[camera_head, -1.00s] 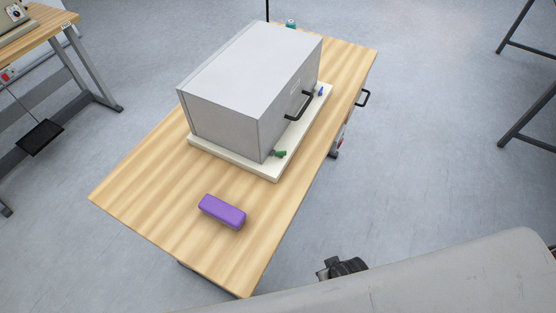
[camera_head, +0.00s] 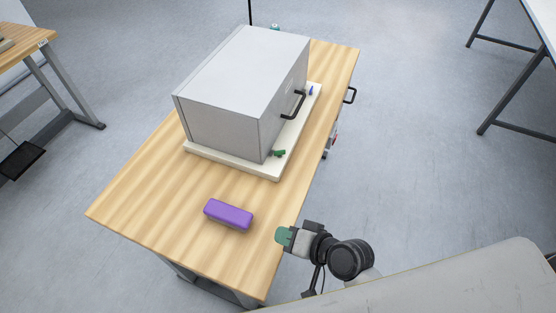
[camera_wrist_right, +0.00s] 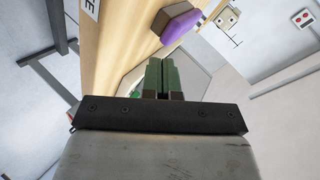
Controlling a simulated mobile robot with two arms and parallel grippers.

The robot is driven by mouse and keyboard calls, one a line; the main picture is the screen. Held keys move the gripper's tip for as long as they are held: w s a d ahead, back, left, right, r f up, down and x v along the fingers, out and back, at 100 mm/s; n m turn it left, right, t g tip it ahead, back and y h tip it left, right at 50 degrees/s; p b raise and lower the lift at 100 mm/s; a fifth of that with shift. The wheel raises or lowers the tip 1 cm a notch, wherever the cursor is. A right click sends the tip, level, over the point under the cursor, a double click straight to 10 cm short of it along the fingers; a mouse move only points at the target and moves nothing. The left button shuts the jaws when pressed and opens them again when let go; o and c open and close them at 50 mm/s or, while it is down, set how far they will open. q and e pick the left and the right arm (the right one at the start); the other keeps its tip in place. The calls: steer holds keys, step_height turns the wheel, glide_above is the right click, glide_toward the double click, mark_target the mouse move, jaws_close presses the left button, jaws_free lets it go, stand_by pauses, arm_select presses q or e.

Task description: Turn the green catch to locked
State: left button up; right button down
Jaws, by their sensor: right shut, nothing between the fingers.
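The green catch (camera_head: 279,153) sits at the near corner of the white base plate (camera_head: 232,167), at the lower front of the grey box (camera_head: 245,85). A small blue catch (camera_head: 311,90) is at the far end of the same side. My right gripper (camera_head: 283,236) is shut and empty, with green fingertips, by the table's right edge, below and apart from the green catch. In the right wrist view its fingers (camera_wrist_right: 161,76) are together, and a bit of green (camera_wrist_right: 136,94) shows beside them. My left gripper is not in view.
A purple block (camera_head: 228,214) lies on the wooden table (camera_head: 150,205), left of my right gripper. A black handle (camera_head: 293,105) sticks out from the box's front. Another table (camera_head: 20,60) stands at the left.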

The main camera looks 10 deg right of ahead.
mark_target(277, 153)
steer(key=w+r+m+t, duration=0.7)
steer(key=r+m+t, duration=0.15)
steer(key=m, duration=0.65)
steer(key=d+f+m+h, duration=0.1)
steer(key=f+m+h, duration=0.1)
steer(key=m, duration=0.3)
steer(key=w+d+f+m+g+h, duration=0.1)
steer(key=f+m+h, duration=0.1)
steer(key=m, duration=0.4)
steer(key=w+d+f+m+g+h, duration=0.1)
steer(key=m+h, duration=0.3)
steer(key=m, duration=0.1)
steer(key=shift+w+d+f+h, duration=0.1)
steer(key=shift+d+f+h, duration=0.2)
steer(key=shift+f, duration=0.1)
steer(key=shift+f+m, duration=0.4)
steer(key=shift+m, duration=0.2)
steer(key=shift+f+g, duration=0.15)
steer(key=shift+g, duration=0.1)
steer(key=shift+w+f, duration=0.15)
steer(key=shift+w, duration=0.25)
steer(key=x, duration=0.8)
steer(key=r+x, duration=0.1)
steer(key=x, duration=0.3)
steer(key=shift+w+f, duration=0.1)
steer(key=shift+w, duration=0.45)
